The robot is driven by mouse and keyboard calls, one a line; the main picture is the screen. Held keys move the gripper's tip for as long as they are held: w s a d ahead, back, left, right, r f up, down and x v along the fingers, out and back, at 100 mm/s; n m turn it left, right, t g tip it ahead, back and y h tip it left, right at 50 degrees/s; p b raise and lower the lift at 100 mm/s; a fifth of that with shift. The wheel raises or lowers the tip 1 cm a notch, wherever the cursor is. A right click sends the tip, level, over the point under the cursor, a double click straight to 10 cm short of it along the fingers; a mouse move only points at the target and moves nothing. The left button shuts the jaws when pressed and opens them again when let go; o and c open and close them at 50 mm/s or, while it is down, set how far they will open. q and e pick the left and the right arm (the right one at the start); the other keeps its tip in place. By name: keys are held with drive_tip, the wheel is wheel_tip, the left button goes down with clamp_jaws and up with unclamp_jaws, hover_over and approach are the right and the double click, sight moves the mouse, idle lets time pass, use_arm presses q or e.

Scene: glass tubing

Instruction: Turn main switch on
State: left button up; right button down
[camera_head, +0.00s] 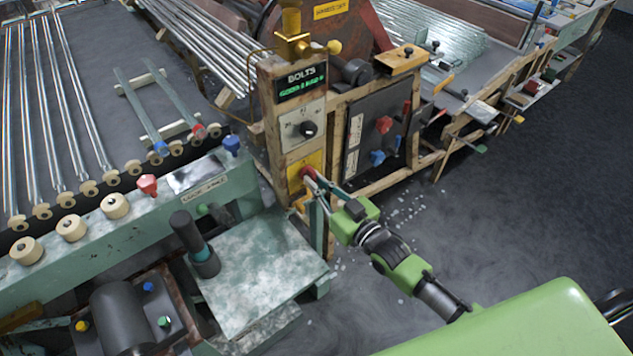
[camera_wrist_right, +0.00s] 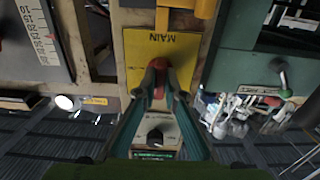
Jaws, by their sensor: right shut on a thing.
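The main switch is a red knob (camera_head: 307,172) on a yellow plate (camera_head: 297,180) low on the front of a wooden control post. In the right wrist view the yellow plate (camera_wrist_right: 143,48) reads "MAIN" upside down. My right gripper (camera_head: 312,181) reaches in from the lower right with its fingertips at the red knob. In the right wrist view my right gripper (camera_wrist_right: 160,66) is shut on the knob, whose red shows only a little around the fingertips. How far the knob is turned cannot be told. My left gripper is not in view.
Above the plate are a black rotary knob (camera_head: 308,129) and a lit green display (camera_head: 301,83). A dark panel (camera_head: 375,140) with red and blue knobs stands to the right. A green machine bed (camera_head: 255,270) lies in front left. The floor (camera_head: 500,220) at right is open.

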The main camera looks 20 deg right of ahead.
drive_tip(key=m, duration=0.3)
drive_tip(key=shift+m+p, duration=0.3)
drive_tip(key=shift+m, duration=0.1)
drive_tip(key=shift+m+b, duration=1.2)
drive_tip(key=shift+m, duration=5.9)
drive_tip(key=c, duration=2.1)
unclamp_jaws()
drive_tip(key=shift+c, duration=0.2)
